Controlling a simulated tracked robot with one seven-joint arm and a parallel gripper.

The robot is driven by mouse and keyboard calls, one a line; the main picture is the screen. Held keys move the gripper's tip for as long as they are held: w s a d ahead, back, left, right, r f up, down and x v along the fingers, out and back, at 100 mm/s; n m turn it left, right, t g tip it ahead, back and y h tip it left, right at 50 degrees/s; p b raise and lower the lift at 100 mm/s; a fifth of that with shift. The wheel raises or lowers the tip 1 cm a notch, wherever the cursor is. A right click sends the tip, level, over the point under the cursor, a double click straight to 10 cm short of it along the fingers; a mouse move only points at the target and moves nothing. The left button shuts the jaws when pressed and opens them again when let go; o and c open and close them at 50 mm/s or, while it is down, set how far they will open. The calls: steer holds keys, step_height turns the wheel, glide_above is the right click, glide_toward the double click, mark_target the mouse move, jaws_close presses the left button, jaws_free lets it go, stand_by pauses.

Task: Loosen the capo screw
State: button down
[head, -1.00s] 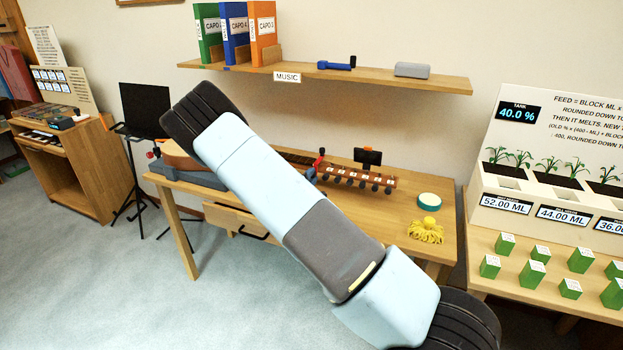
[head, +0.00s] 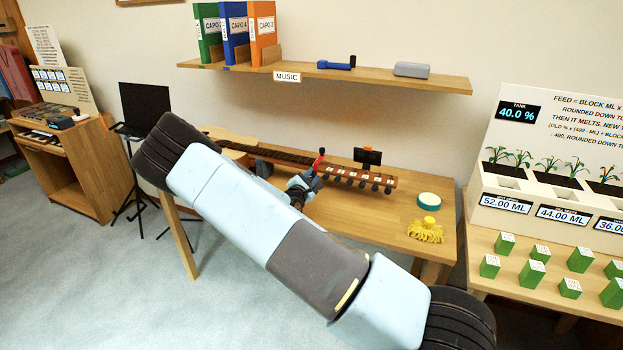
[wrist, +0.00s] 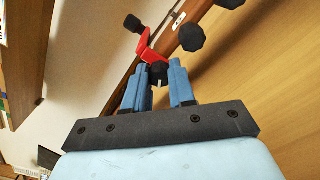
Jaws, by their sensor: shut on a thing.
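The red capo (head: 319,161) sits across the guitar neck (head: 285,154), near the headstock (head: 360,178). In the wrist view the red capo (wrist: 146,47) shows with a black knob at its far end, and its black screw (wrist: 158,71) is at the near end. My gripper (wrist: 161,74) has its blue fingers on either side of this screw and is shut on it. In the head view my gripper (head: 304,183) is at the near side of the neck by the capo. The fingers partly hide the screw, so its thread and turn cannot be seen.
Black tuning pegs (wrist: 191,38) are close to the right finger. A dark-screened device (head: 367,157) stands at the headstock. A green-rimmed round tin (head: 429,200) and a yellow cloth (head: 426,231) lie on the table's right. A shelf (head: 420,81) overhangs the table.

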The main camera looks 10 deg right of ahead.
steer(key=c, duration=1.2)
jaws_free()
steer(key=v, duration=1.3)
steer(key=shift+s+a+f, duration=0.1)
steer(key=shift+s+a, duration=0.15)
steer(key=shift+s, duration=0.1)
steer(key=shift+d, duration=0.1)
